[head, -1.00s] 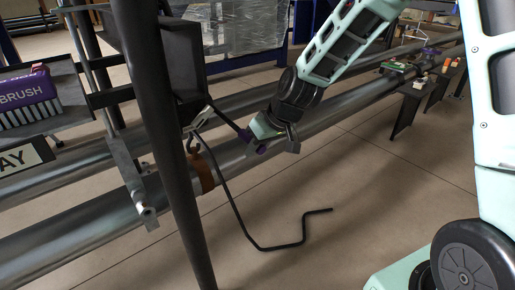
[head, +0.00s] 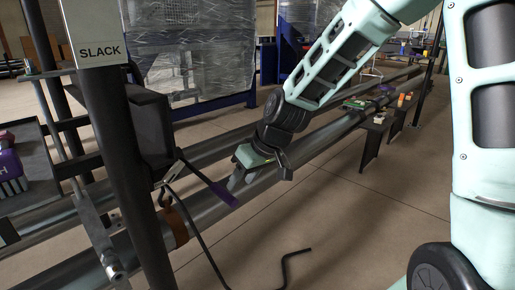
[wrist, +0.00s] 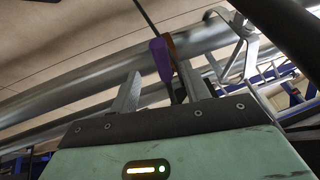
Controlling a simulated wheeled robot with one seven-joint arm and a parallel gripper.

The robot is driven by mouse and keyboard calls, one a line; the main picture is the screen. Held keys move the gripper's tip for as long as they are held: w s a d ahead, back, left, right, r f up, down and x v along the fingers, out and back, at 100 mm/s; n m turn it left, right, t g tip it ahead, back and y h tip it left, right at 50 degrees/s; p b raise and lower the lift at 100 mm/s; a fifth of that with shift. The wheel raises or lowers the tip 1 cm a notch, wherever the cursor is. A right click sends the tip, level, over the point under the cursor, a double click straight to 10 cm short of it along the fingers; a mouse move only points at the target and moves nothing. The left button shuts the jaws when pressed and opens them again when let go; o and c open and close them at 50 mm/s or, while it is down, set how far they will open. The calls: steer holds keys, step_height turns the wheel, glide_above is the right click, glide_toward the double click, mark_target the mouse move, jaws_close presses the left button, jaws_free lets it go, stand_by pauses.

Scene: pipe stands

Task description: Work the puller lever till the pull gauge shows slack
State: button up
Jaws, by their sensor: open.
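The puller lever has a purple handle (head: 222,193) and slants down to the right from the dark post. It also shows in the wrist view (wrist: 161,60), where the grip lies just beyond and between my fingertips. My gripper (head: 240,183) is open beside the handle's end, above the pipe; whether it touches the handle I cannot tell. In the wrist view its two fingers (wrist: 160,88) stand apart with nothing clamped. A white plate (head: 98,35) reading SLACK is on the post at upper left; its top is cut off, and no pointer shows.
A dark post (head: 130,190) stands left of the lever. A long grey pipe (head: 205,205) with a brown band (head: 177,228) runs beneath. A bent black rod (head: 285,268) reaches low over the floor. A purple brush box (head: 10,165) is at far left.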

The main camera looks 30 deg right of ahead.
steer(key=p+v, duration=0.3)
steer(key=v, duration=0.5)
steer(key=shift+r, duration=0.2)
